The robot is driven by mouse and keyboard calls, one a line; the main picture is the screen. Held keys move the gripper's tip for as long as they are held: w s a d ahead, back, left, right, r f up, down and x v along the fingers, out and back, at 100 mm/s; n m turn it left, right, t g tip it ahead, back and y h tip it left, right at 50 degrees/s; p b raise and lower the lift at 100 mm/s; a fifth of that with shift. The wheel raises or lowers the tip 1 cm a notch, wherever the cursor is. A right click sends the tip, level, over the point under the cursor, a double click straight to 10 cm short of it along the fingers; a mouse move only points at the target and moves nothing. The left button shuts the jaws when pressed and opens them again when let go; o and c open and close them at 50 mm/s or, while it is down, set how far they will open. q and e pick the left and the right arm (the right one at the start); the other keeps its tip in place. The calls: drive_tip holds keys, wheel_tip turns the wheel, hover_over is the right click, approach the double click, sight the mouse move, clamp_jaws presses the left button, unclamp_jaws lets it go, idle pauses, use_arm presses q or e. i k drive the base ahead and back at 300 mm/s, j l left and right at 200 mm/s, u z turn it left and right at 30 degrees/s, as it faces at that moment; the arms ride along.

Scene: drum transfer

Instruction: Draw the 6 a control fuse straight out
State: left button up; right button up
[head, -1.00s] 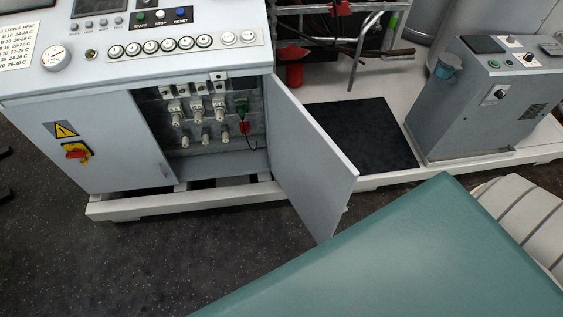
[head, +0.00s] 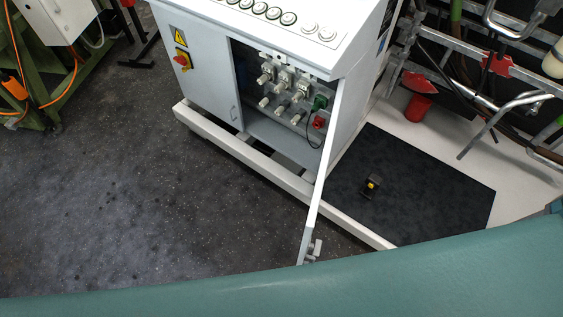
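The grey control cabinet (head: 207,72) stands at top centre in the head view. Its door (head: 324,157) is swung open and seen nearly edge-on. Inside are an upper row of pale fuse holders (head: 284,77) and a lower row of smaller pale cylinders (head: 280,110). A green part (head: 320,102) and a red part (head: 318,121) with a dark cable sit at the right. I cannot tell which piece is the 6 A control fuse; labels are too small to read. Neither of my grippers is in view.
A dark mat (head: 430,200) right of the door bears a small black and yellow object (head: 371,184). A pale plinth edge (head: 250,160) runs below the cabinet. Pipes (head: 505,120) stand at right. A teal surface (head: 300,285) covers the bottom.

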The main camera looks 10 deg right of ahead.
sight(264, 77)
drive_tip(key=k+l, duration=0.1)
drive_tip(key=l, duration=0.25)
drive_tip(key=k+l, duration=0.1)
drive_tip(key=l, duration=0.65)
drive_tip(key=i+j+z, duration=0.2)
drive_tip(key=j+z, duration=0.3)
drive_tip(key=j, duration=1.2)
drive_tip(key=j+z, duration=0.5)
drive_tip(key=j, duration=1.15)
drive_tip(key=k, duration=0.05)
